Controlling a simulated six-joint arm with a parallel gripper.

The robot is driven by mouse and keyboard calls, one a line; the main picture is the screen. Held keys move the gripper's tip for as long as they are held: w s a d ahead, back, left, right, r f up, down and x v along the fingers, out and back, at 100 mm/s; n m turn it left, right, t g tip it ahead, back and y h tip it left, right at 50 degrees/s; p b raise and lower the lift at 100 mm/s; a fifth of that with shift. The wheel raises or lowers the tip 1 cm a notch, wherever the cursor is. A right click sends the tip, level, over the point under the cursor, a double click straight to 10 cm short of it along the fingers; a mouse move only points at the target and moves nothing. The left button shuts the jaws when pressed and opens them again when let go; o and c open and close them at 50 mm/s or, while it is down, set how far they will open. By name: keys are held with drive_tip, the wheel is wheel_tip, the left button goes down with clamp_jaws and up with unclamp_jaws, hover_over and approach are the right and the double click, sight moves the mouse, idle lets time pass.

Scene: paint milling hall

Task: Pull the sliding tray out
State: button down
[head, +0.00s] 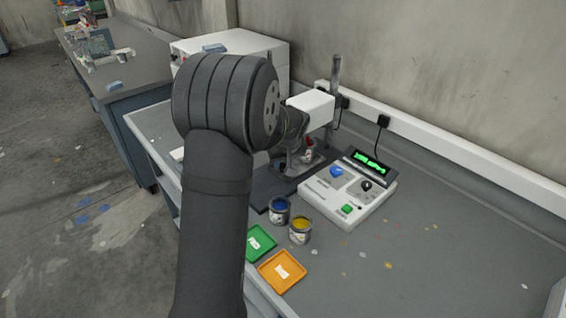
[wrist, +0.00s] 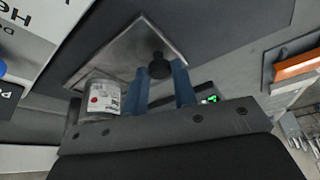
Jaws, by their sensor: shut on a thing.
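The sliding tray (wrist: 118,50) is a flat metal plate in the wrist view, with a black round knob (wrist: 158,62) near its edge. My gripper (wrist: 161,76) has its two blue fingers on either side of this knob and is shut on it. A jar (wrist: 97,97) with a white label and a red mark stands on or beside the plate, near the left finger. In the head view, my arm covers much of the tray area, under the white-headed mixing stand (head: 310,106). The fingertips cannot be made out there.
A control box (head: 325,197) with a green display (head: 370,161) stands to the right. Blue (head: 279,213) and yellow (head: 300,233) paint tins stand in front. Green (head: 262,240) and orange (head: 283,272) trays lie near the bench edge. The right part of the bench is mostly clear.

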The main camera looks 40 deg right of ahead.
drive_tip(key=a, duration=1.4)
drive_tip(key=shift+a, duration=0.35)
drive_tip(key=c, duration=1.2)
unclamp_jaws()
drive_tip(key=shift+o, duration=0.2)
drive_tip(key=shift+r, duration=0.1)
drive_tip(key=v, duration=1.7)
drive_tip(key=x, duration=1.7)
